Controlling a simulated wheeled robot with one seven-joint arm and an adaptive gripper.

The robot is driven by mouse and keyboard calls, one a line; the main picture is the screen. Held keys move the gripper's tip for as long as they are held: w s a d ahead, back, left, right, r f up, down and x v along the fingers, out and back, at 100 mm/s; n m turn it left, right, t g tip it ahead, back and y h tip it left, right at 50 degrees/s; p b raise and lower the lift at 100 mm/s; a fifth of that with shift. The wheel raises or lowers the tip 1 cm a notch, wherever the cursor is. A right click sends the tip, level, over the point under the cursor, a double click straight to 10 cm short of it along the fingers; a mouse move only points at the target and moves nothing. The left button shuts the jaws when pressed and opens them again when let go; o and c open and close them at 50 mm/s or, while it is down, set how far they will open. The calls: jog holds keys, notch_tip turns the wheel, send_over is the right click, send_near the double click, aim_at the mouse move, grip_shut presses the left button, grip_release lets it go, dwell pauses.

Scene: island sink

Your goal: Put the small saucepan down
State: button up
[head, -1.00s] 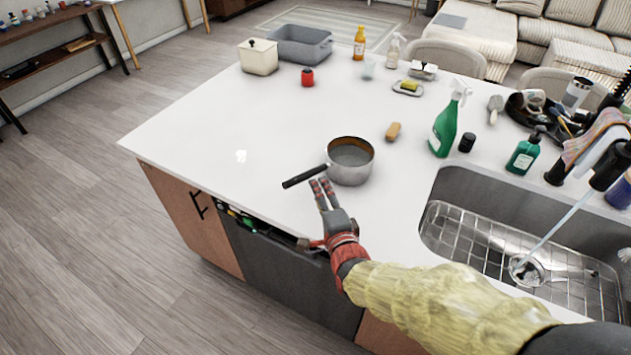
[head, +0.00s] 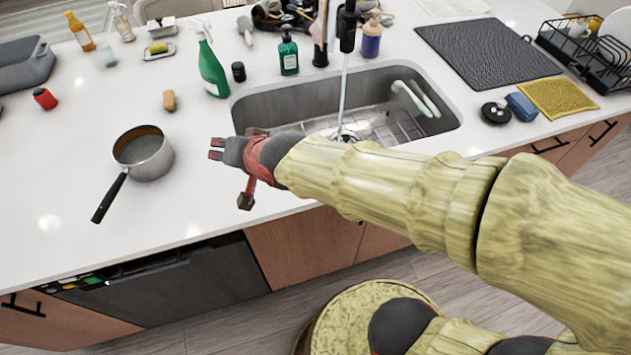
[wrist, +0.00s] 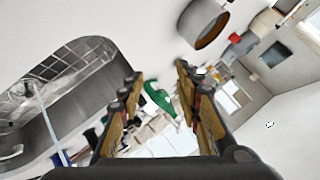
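The small saucepan (head: 150,165), steel with a brown-grey inside, stands upright on the white island counter (head: 60,140). Its black handle (head: 110,197) points toward the front edge. My gripper (head: 215,149) is to the right of the saucepan, apart from it, by the sink's left corner. In the wrist view my gripper (wrist: 158,78) has its two fingers apart with nothing held between them. The saucepan also shows at the top of the wrist view (wrist: 207,22), beyond the fingertips and clear of them.
The sink (head: 300,105) with running water lies behind and right of my gripper. A green spray bottle (head: 211,65), a dark jar (head: 238,72), a green soap bottle (head: 288,55) and a tan brush (head: 169,100) stand behind. The counter left of the saucepan is mostly clear.

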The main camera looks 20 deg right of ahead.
jog(key=s+d+r+n+g+h, duration=0.2)
jog(key=s+d+n+g+h, duration=0.1)
jog(key=s+d, duration=1.4)
jog(key=shift+s+d+r+n+g+h, duration=0.2)
jog(key=shift+s+n+g+h, duration=0.3)
jog(key=shift+s+n, duration=0.4)
jog(key=shift+r, duration=0.1)
jog(key=shift+c, duration=0.3)
